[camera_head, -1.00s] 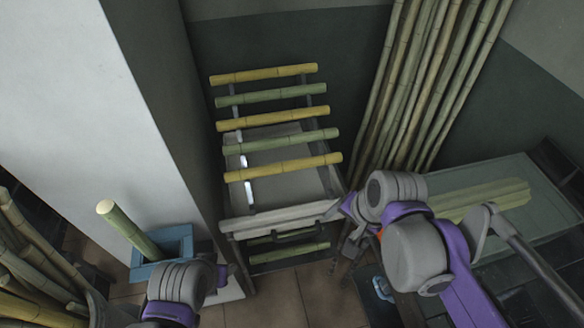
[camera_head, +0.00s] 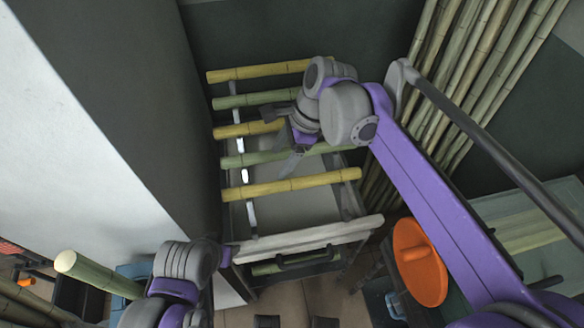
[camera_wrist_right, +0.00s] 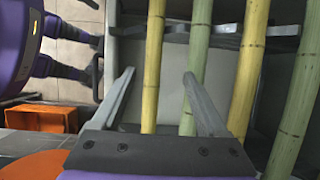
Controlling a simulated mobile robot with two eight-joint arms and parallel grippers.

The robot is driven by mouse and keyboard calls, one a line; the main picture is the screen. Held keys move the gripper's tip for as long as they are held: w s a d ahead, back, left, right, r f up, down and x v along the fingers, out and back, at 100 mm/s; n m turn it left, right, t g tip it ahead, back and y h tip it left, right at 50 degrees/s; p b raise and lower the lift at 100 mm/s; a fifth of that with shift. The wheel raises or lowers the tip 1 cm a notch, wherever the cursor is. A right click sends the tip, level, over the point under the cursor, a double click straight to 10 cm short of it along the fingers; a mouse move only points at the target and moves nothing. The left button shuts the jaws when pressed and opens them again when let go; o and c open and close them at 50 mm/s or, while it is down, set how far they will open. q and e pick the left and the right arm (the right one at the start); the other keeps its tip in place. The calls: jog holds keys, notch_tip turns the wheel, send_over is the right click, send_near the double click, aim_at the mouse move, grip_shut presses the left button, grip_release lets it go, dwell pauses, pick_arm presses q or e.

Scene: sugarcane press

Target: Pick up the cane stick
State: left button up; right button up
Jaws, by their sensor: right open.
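Yellow and green cane sticks lie side by side across a rack (camera_head: 300,225). The front yellow cane stick (camera_head: 290,186) has a green one (camera_head: 240,160) behind it, then more alternate. My right gripper (camera_head: 280,140) is over the rack, open and empty. In the right wrist view its fingers (camera_wrist_right: 159,73) are spread, with the front yellow stick (camera_wrist_right: 153,50) showing between them. The right finger overlaps the green stick (camera_wrist_right: 199,40). I cannot tell how far the fingers are above the sticks. My left gripper (camera_head: 222,252) is low at left, its jaws unclear.
Tall canes (camera_head: 480,70) lean at the back right. A thick green cane (camera_head: 98,275) stands tilted by a blue box (camera_head: 135,270) at left. An orange disc (camera_head: 418,262) is at lower right. A pale wall (camera_head: 60,130) rises left of the rack.

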aim_at(266, 186)
jog(key=x, duration=0.2)
jog(key=s+x, duration=0.1)
jog(key=x, duration=0.1)
jog(key=b+x, duration=0.1)
jog(key=x, duration=0.5)
jog(key=shift+f, duration=0.15)
grip_shut()
